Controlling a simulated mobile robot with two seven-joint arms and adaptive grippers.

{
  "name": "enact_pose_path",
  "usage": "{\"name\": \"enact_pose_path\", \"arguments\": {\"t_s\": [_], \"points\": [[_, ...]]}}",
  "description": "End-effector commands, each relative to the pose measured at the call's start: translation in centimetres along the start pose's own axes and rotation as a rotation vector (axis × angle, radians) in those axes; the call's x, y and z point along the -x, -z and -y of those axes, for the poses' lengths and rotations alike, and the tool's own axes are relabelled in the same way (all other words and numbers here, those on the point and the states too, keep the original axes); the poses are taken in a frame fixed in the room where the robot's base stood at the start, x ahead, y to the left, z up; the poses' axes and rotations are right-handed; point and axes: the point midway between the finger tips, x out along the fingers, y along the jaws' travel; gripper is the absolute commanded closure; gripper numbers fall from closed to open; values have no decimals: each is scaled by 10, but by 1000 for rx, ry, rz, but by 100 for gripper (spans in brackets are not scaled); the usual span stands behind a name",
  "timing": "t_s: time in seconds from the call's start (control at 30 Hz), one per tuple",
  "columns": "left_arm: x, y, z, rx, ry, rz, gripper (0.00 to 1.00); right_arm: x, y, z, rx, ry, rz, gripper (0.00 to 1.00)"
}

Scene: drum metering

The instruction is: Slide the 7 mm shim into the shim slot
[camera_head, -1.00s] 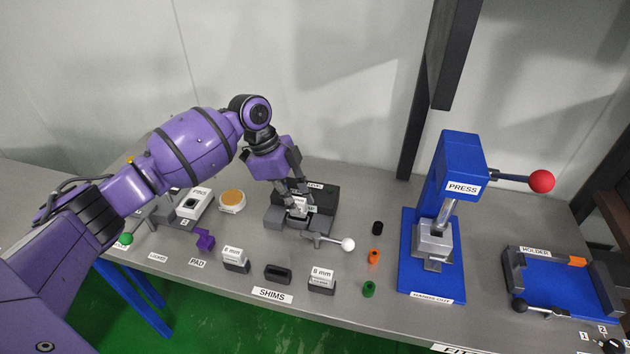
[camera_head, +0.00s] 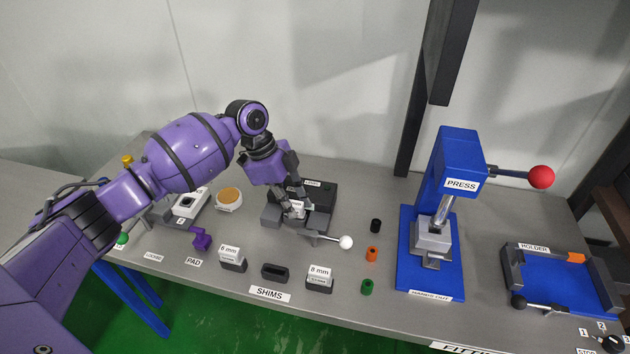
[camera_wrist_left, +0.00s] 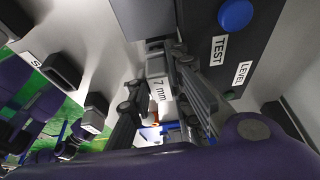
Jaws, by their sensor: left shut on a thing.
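My left gripper (camera_head: 294,210) is at the grey and dark fixture (camera_head: 322,196) in the middle of the table. In the left wrist view its fingers (camera_wrist_left: 158,88) are shut on the grey 7 mm shim (camera_wrist_left: 157,70), with the "7 mm" label facing the camera. The shim's far end is at the fixture's grey block, in line with it. The slot is hidden by the shim and fingers, so I cannot tell how far the shim is in. My right gripper is not in view.
In front stand two labelled shims in holders (camera_head: 233,265) (camera_head: 319,285), with an empty holder (camera_head: 275,272) between them. A white-knobbed lever (camera_head: 346,242) sticks out from the fixture. Small cylinders (camera_head: 372,254) and the blue press (camera_head: 460,165) stand to the right.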

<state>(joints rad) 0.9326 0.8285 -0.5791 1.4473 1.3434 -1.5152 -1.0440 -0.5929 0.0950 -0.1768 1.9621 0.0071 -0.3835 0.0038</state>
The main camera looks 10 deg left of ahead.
Motion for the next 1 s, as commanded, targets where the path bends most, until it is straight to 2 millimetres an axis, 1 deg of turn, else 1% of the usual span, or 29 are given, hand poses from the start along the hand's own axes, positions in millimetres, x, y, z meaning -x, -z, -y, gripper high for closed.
{"name": "enact_pose_path", "arguments": {"t_s": [0.03, 0.13, 0.17, 0.3, 0.7, 0.8, 0.87, 1.0], "points": [[-4, -2, 0, 2, 0, 0, 100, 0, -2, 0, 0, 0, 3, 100], [-6, -3, 0, 2, 0, 0, 100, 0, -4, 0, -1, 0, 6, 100], [-6, -3, 0, 2, 1, 1, 79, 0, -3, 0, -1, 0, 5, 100], [-6, -3, 0, 2, 1, 1, 61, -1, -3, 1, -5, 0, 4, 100], [-6, -3, 1, 3, 5, 2, 60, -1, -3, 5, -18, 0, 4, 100], [-4, -4, 2, 3, 5, 2, 60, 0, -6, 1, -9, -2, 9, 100], [-1, -4, 2, 3, 7, 2, 60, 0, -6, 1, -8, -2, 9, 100], [18, -3, 2, 2, 11, 3, 60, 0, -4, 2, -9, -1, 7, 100]]}}
